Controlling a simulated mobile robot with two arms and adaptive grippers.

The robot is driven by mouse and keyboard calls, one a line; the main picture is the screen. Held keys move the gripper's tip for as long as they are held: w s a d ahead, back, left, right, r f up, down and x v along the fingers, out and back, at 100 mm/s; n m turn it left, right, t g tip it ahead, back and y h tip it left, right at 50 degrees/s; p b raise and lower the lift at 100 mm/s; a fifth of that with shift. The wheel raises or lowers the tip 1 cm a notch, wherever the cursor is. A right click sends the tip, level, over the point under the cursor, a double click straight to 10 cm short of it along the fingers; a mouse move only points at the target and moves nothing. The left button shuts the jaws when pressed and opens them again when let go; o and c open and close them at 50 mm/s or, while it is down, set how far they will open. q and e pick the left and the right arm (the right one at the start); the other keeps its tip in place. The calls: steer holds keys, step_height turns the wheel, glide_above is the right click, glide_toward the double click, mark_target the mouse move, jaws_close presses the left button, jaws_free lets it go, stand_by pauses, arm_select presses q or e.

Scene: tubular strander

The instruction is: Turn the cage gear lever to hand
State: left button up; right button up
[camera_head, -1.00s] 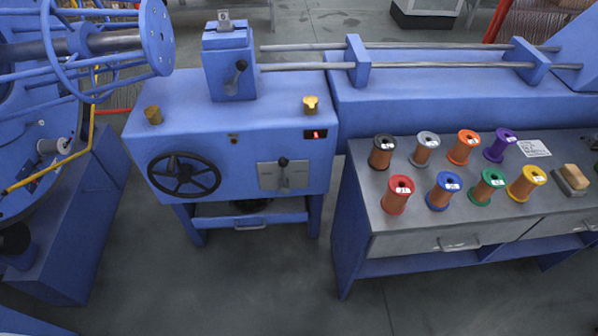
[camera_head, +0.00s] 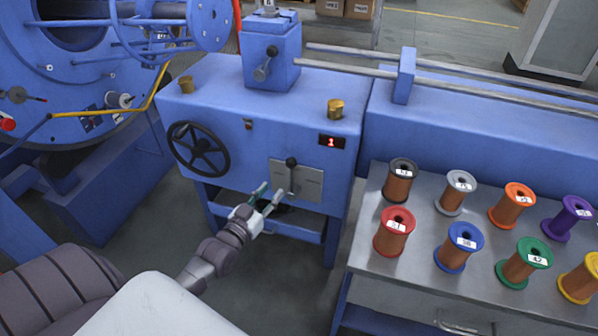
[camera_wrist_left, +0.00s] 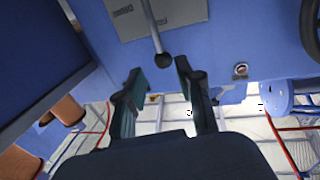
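The lever with a black knob (camera_head: 291,163) stands upright on a grey plate (camera_head: 313,182) on the front of the blue machine cabinet. In the left wrist view, which shows the scene upside down, the knob (camera_wrist_left: 163,60) and rod appear beyond the fingertips, near the line between them. My left gripper (camera_head: 268,194) is open and empty, in front of the cabinet, just left of and below the lever. Its two spread fingers also show in the wrist view (camera_wrist_left: 161,74). I cannot tell the exact gap to the knob. My right gripper is not in view.
A black handwheel (camera_head: 199,149) is left of the plate. A red display (camera_head: 332,142) reads 1. A grey table (camera_head: 365,262) with several spools stands to the right. Floor is free before the cabinet.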

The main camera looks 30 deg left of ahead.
mark_target(291, 167)
arm_select(q)
steer(key=shift+w+a+b, duration=0.2)
steer(key=shift+w+b, duration=0.65)
steer(key=shift+w, duration=4.8)
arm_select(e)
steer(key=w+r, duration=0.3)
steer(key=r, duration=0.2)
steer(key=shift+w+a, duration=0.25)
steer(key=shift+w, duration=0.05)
arm_select(q)
jaws_close()
steer(key=shift+w+r, duration=0.1)
